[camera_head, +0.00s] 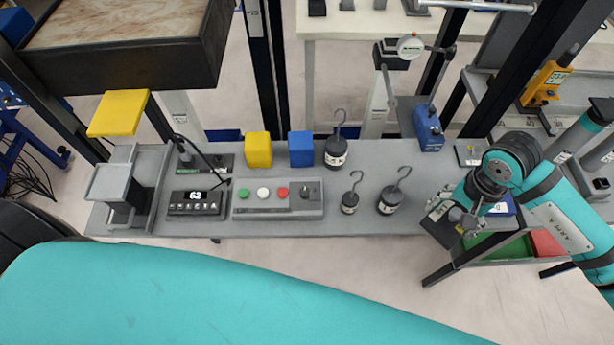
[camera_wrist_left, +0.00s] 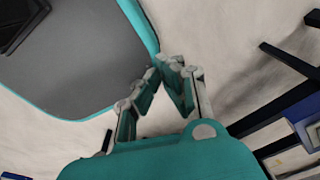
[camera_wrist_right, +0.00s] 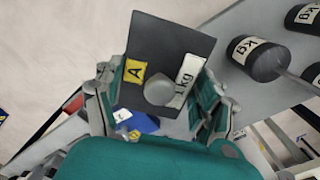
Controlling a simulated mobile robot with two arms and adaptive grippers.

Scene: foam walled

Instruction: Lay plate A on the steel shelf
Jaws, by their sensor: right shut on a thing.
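Plate A is a dark square plate (camera_wrist_right: 160,48) with a yellow "A" label, a white "kg" label and a grey round knob. In the right wrist view it sits between the fingers of my right gripper (camera_wrist_right: 157,95), which is shut on it. In the head view my right gripper (camera_head: 462,217) holds it at the right end of the grey bench, partly hiding it.
Hooked black weights (camera_head: 390,200), a button panel (camera_head: 277,200), a display box (camera_head: 197,203) and yellow and blue blocks (camera_head: 258,150) stand on the grey bench (camera_head: 300,226). Green (camera_head: 490,245) and red (camera_head: 545,243) bins are under my right arm. Dark posts rise behind.

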